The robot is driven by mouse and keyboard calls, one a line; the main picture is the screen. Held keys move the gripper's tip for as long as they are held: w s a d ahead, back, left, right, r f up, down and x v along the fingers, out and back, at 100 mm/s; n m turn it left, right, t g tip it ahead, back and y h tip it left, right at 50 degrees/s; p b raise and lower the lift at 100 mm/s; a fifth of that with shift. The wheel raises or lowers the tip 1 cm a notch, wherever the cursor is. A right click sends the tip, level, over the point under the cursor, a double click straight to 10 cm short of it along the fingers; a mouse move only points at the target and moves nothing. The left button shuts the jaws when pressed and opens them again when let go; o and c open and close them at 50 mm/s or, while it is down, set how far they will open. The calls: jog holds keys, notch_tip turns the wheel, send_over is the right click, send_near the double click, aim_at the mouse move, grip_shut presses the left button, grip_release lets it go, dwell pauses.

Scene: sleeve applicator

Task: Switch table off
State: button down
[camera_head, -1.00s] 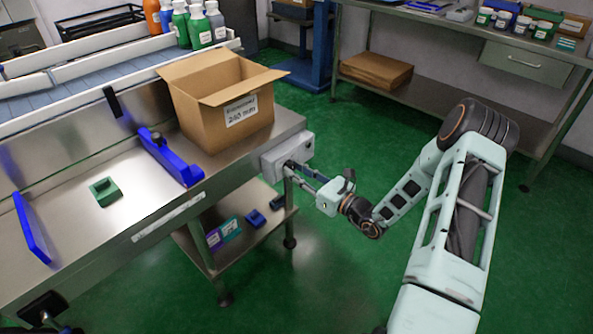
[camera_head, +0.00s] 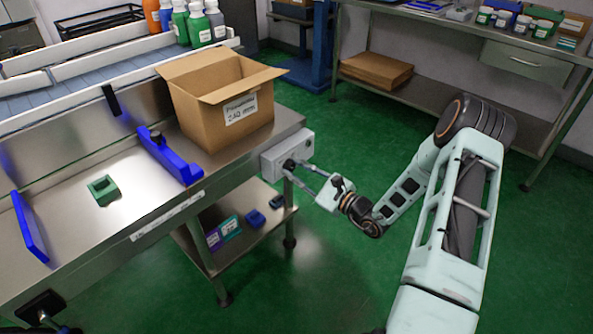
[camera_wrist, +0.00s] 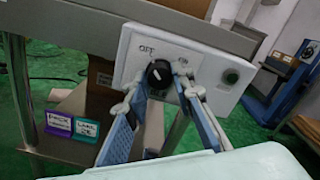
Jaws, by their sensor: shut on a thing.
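The table (camera_head: 105,228) is a steel work table with a grey control box (camera_head: 286,150) on its right end. In the wrist view the box is a pale panel (camera_wrist: 205,65) with a black rotary knob (camera_wrist: 159,74), "OFF" lettering above the knob and a dark green round button (camera_wrist: 231,76) to the right. The knob's white mark is small, so its exact setting is hard to read. My gripper (camera_head: 293,166) reaches the box from the right. In the wrist view its fingertips (camera_wrist: 155,88) stand at both sides of the knob, shut on it.
An open cardboard box (camera_head: 222,105) stands on the table above the control box. A lower shelf (camera_head: 262,196) holds small labelled boxes. Green floor is clear around my arm.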

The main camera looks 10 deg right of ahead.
jog(key=shift+f, duration=0.1)
dwell(0.3)
jog(key=c, duration=1.7)
grip_release()
jog(key=shift+o, duration=0.2)
jog(key=v, duration=1.2)
